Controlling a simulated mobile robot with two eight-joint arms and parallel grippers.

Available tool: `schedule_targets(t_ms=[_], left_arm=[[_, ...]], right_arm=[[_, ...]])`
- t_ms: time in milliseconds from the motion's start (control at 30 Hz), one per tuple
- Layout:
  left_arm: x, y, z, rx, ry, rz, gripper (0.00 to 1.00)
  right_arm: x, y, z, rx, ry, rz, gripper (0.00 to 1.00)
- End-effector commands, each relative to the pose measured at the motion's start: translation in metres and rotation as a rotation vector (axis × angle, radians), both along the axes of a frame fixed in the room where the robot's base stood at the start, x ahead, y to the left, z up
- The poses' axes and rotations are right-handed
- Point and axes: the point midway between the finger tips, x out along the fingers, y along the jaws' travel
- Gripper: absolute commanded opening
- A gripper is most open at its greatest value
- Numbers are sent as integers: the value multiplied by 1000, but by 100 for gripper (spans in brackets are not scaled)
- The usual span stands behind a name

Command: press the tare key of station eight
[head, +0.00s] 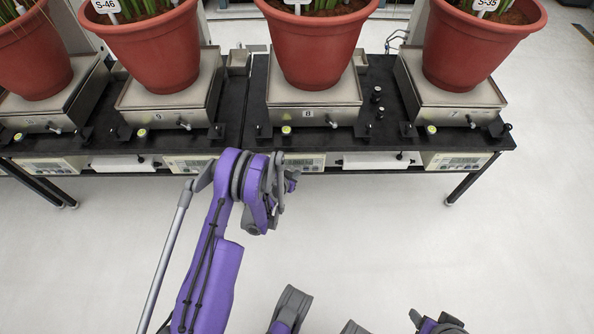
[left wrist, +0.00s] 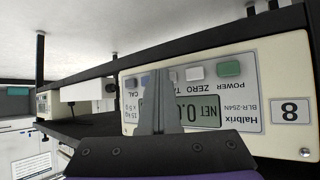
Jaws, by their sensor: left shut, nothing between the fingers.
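The indicator of station eight (left wrist: 255,105) fills the right of the left wrist view, seen turned around, with an 8 label. Its display (left wrist: 205,117) shows NET and a partly hidden number. The tare key (left wrist: 167,75) lies between the white zero key (left wrist: 195,73) and the cal key, with part of it and its label hidden by my fingers. My left gripper (left wrist: 158,76) is shut and empty, its tips over or at the tare key; I cannot tell whether they touch. In the head view my left gripper (head: 291,180) is at the front of this indicator (head: 305,161).
The station eight scale (head: 312,100) carries a red pot (head: 312,45) on the black bench (head: 255,95). Other scales with pots stand on both sides. The green power key (left wrist: 229,68) is beside the zero key. The floor in front is clear.

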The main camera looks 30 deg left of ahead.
Motion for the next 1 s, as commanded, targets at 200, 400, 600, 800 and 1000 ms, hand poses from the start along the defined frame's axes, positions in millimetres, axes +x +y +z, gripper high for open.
schedule_targets(t_ms=[200, 400, 600, 800, 1000], left_arm=[[-3, -2, 0, 0, -1, 0, 0], [-11, -7, 0, 0, 0, 0, 0], [-15, -9, 0, 0, -1, 0, 0], [-14, -9, 0, 0, 0, 0, 0], [-14, -9, 0, 0, 0, 0, 0]], right_arm=[[0, 0, -1, 0, 0, 0, 64], [1, 0, -4, 0, 1, 0, 64], [1, 0, -5, 0, 1, 0, 64], [1, 0, -4, 0, 1, 0, 64], [1, 0, -4, 0, 1, 0, 64]])
